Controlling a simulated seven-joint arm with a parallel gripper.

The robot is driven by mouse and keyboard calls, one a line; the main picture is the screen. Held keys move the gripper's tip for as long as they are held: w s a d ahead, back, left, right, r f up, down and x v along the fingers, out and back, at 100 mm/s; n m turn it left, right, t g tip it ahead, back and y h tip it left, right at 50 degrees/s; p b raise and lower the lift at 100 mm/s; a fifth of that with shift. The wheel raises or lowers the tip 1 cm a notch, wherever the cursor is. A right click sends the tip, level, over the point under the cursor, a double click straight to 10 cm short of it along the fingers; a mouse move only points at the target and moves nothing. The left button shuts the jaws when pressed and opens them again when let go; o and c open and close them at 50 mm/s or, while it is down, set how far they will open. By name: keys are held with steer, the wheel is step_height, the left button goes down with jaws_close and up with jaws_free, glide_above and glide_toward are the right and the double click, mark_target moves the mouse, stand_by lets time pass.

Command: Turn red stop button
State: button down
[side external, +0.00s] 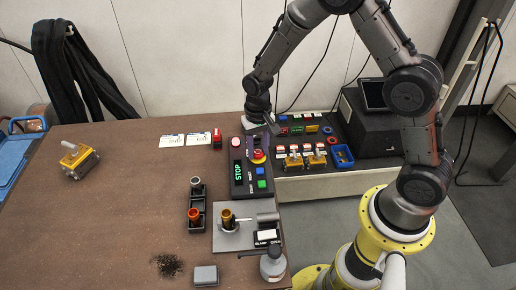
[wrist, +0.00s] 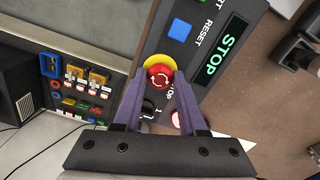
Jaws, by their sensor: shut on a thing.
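The red stop button (wrist: 159,76) sits on a yellow ring on the dark control panel (wrist: 192,60), and white arrows show on its cap. In the side view the button (side external: 258,155) is at the panel's upper right. My gripper (wrist: 160,80) is shut on the red button, with one purple finger on each side of the cap. In the side view my gripper (side external: 260,135) is small, above the panel beside the button, and its fingers are hard to make out. The panel's green STOP display (side external: 238,171) is lit.
Blue and green buttons (side external: 261,177) are on the same panel. A round pale red lamp (side external: 235,142) is at its top left. A shelf (side external: 300,178) with yellow parts and a blue bin (side external: 341,156) lies to the right. Holders with cups (side external: 195,212) stand left of the panel.

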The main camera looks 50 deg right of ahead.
steer(key=shift+m, duration=0.6)
steer(key=shift+c, duration=2.2)
jaws_free()
steer(key=shift+r, duration=0.1)
step_height(320, 180, up, 14)
steer(key=shift+f, duration=0.2)
